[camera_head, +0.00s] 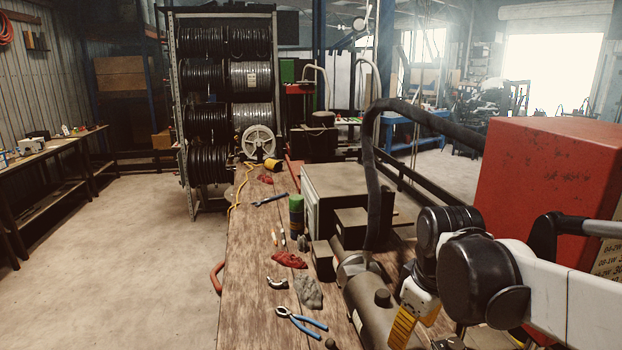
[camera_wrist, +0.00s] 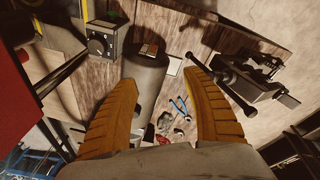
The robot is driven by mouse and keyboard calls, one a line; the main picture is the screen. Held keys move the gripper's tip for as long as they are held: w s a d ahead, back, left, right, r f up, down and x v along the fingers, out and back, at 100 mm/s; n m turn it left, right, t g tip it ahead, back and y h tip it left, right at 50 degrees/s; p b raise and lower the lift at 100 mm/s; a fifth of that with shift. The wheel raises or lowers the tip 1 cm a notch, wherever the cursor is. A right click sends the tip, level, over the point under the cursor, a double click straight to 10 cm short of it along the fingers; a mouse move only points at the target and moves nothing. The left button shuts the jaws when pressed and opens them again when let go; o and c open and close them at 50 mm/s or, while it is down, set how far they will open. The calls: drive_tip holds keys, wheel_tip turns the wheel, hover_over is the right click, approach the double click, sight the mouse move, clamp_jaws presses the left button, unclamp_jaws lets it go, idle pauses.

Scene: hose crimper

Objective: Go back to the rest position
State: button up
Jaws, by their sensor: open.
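My gripper (camera_head: 404,326) hangs low over the front right of the workbench in the head view, with one ridged yellow finger showing. In the wrist view my gripper (camera_wrist: 161,80) has both yellow fingers spread wide with nothing held between them. A dark metal cylinder (camera_wrist: 144,75) lies beyond the fingertips in the wrist view. It also shows beside my gripper in the head view (camera_head: 378,312). I cannot tell how far the fingers are from it. My arm reaches in from the right edge.
The wooden workbench (camera_head: 245,290) holds blue pliers (camera_head: 301,321), red rags (camera_head: 290,260) and a box-shaped machine (camera_head: 335,188). A thick dark hose (camera_head: 385,150) arches up near my arm. A large red machine (camera_head: 550,180) stands right. The floor (camera_head: 130,260) at left is clear.

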drive_tip(key=s+f+m+t+b, duration=0.4)
drive_tip(key=s+f+m+b, duration=0.3)
drive_tip(key=s+f+b, duration=0.2)
wheel_tip(320, 180, down, 2)
drive_tip(key=shift+s+f+t, duration=0.2)
drive_tip(key=shift+s+t, duration=0.1)
drive_tip(key=shift+s, duration=0.55)
